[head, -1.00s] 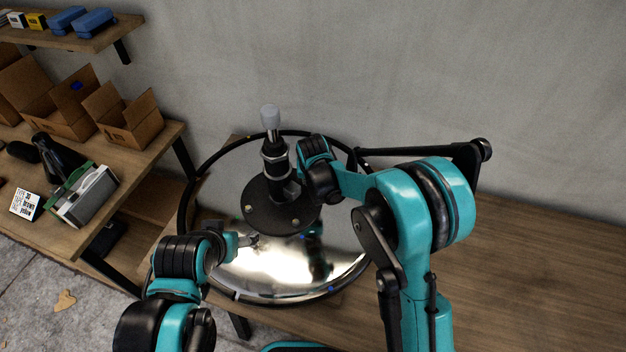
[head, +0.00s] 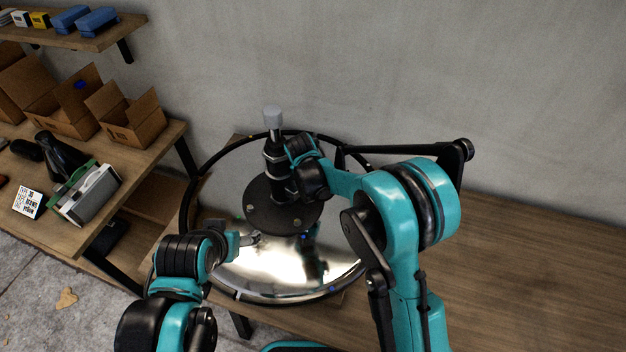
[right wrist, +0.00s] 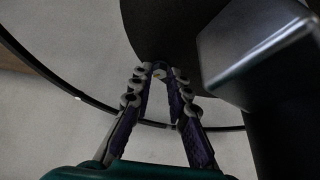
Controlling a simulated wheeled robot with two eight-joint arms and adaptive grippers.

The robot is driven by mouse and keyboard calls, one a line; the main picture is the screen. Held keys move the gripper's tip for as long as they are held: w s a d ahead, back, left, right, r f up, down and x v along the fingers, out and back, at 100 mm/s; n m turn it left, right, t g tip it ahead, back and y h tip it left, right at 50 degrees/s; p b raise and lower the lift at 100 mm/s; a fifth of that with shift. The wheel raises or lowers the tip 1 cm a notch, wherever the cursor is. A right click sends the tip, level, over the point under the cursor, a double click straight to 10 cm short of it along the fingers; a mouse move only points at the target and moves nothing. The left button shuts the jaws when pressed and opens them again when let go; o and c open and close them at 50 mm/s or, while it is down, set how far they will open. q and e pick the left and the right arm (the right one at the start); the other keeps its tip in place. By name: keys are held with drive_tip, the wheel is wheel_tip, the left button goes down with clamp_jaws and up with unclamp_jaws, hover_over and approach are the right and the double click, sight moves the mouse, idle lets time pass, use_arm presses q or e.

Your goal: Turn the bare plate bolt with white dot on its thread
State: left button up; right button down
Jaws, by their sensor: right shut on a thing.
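The round black plate (head: 270,218) sits on the chrome disc base. Two brass-coloured bolts, a left one (head: 250,207) and a front one (head: 298,222), show on its near side. In the right wrist view, my right gripper (right wrist: 160,80) points at the plate's edge, its fingertips closed around a small pale bolt (right wrist: 160,68). I cannot make out a white dot or the thread. In the head view the right fingers are hidden behind my wrist and the column. My left gripper (head: 250,239) is over the disc, in front of the plate; its finger opening is unclear.
The block (right wrist: 260,55) is close to my right fingers. The mirror-like disc (head: 270,275) rests on a wooden table (head: 520,270), which is clear at right. A side bench (head: 100,220) holds boxes.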

drive_tip(key=c, duration=1.5)
unclamp_jaws()
drive_tip(key=shift+o, duration=0.2)
drive_tip(key=v, duration=1.2)
